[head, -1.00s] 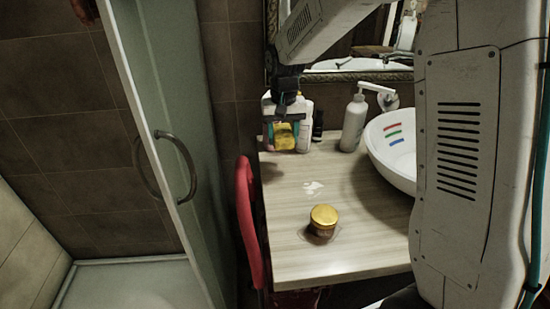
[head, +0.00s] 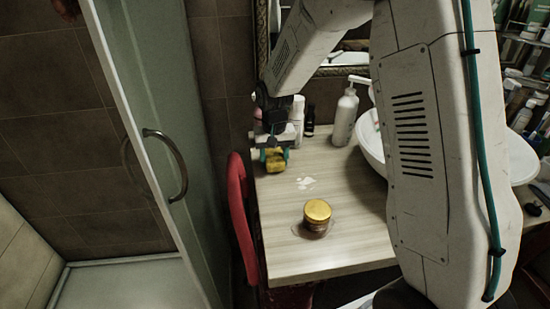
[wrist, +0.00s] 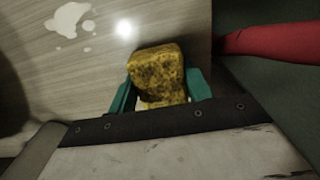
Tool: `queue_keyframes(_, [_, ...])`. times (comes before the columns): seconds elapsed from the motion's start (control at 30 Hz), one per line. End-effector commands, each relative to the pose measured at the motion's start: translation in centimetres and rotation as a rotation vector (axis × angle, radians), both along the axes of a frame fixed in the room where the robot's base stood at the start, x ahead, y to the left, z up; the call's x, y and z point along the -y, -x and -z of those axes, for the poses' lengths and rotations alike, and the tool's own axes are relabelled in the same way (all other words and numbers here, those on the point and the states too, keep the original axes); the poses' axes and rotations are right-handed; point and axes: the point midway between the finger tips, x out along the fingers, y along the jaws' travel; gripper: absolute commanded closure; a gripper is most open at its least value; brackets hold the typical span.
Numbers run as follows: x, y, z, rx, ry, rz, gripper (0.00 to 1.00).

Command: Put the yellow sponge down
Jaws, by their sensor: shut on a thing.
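The yellow sponge (head: 275,160) is dark-speckled and sits between the teal fingers of my gripper (head: 273,157), over the far left part of the wooden counter (head: 280,222). In the wrist view the sponge (wrist: 157,72) is gripped between the two teal fingertips (wrist: 158,92), with the counter (wrist: 160,22) behind it. My gripper is shut on the sponge. I cannot tell whether the sponge touches the counter or hangs just above it.
A gold-lidded jar (head: 317,213) stands mid-counter beside a pale spill (head: 306,183). A white pump bottle (head: 345,118) and smaller bottles stand at the back. The white basin (head: 371,140) is to the right, partly behind my arm. A red chair (head: 240,215) borders the left edge.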

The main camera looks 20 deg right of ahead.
Motion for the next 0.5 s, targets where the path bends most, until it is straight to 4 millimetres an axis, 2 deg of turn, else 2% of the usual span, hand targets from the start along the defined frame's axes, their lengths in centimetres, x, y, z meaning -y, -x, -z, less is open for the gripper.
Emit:
queue_keyframes(0.1, [0.04, 0.01, 0.32, -0.001, 0.0, 0.0, 0.75])
queue_keyframes(0.13, [0.04, 0.0, 0.31, -0.001, 0.0, 0.001, 0.45])
queue_keyframes(0.2, [0.05, 0.0, 0.28, 0.0, 0.0, 0.001, 0.29])
queue_keyframes(0.5, [0.06, -0.02, 0.1, 0.0, 0.0, 0.001, 0.29])
